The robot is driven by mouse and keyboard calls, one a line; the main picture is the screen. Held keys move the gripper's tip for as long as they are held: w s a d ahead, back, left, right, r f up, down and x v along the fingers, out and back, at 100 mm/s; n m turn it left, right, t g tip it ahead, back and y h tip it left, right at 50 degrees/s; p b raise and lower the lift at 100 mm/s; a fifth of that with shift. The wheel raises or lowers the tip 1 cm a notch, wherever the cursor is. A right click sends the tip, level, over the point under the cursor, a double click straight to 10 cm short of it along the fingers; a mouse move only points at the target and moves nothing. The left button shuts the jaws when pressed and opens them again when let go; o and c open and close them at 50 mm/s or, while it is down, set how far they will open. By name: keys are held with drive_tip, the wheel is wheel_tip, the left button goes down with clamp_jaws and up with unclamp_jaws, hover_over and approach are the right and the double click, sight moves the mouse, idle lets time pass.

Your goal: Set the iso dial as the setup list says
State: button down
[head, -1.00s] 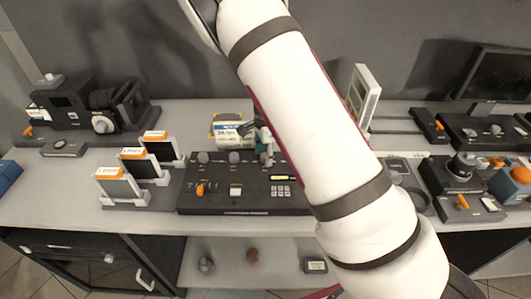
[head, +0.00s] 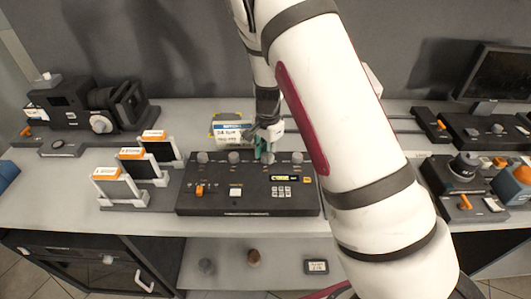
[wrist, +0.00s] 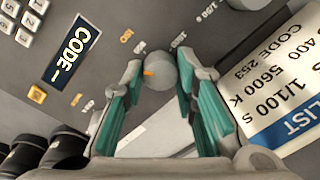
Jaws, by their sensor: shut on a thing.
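My gripper (wrist: 162,82) is shut on a round grey dial (wrist: 160,70) with an orange mark on its left side in the wrist view. In the head view my gripper (head: 264,150) is at the back row of knobs on the dark control panel (head: 245,207). The setup list (wrist: 285,85) stands close by; its visible lines read 400, CODE 253, 5600 K and 1/100 S, with the line starts partly cut off.
The panel also carries a display reading "CODE" (wrist: 75,50), a keypad (head: 281,191), an orange slider (head: 200,190) and other knobs (head: 203,157). A camera (head: 68,105) is at the far left, more devices (head: 465,205) at the right.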

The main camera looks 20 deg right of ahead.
drive_tip(key=n+b, duration=0.1)
drive_tip(key=n, duration=0.4)
drive_tip(key=shift+w+n, duration=0.1)
drive_tip(key=shift+n, duration=0.2)
drive_tip(key=n+b, duration=0.1)
drive_tip(key=n, duration=0.4)
drive_tip(key=shift+n+g, duration=0.3)
drive_tip(key=shift+b, duration=0.3)
drive_tip(key=c, duration=1.3)
unclamp_jaws()
drive_tip(key=shift+d+r, duration=0.2)
drive_tip(key=shift+r, duration=2.8)
drive_tip(key=shift+d+r, duration=0.15)
drive_tip(key=shift+r, duration=2.85)
